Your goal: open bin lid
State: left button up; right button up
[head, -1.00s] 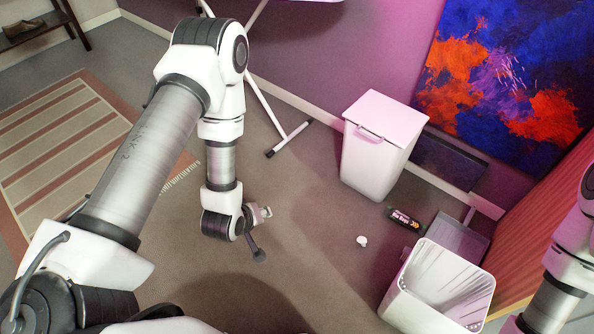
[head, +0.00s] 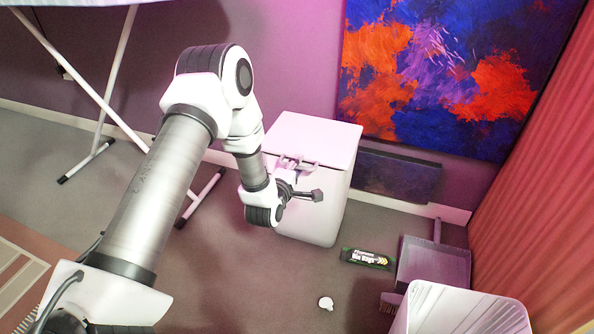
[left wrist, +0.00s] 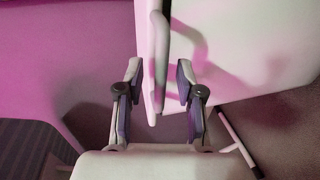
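The white bin (head: 318,218) stands against the wall, its flat lid (head: 312,138) closed. The lid's handle (head: 298,163) is a bar on its front edge. My left gripper (head: 302,182) is at the front of the bin, close to the handle. In the left wrist view, the fingers of my left gripper (left wrist: 160,78) are spread apart, and the handle bar (left wrist: 160,45) lies between them in the picture. No finger is seen closed on it; whether one touches it I cannot tell. My right gripper is not in view.
An open white bin (head: 460,312) stands at the lower right, by a grey dustpan (head: 432,262). A dark packet (head: 366,258) and a small white item (head: 326,303) lie on the floor. White rack legs (head: 110,100) stand behind my left arm. A red curtain hangs at right.

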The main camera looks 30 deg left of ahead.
pick_arm(q)
jog(key=shift+w+a, duration=0.1)
jog(key=shift+w, duration=0.2)
grip_shut()
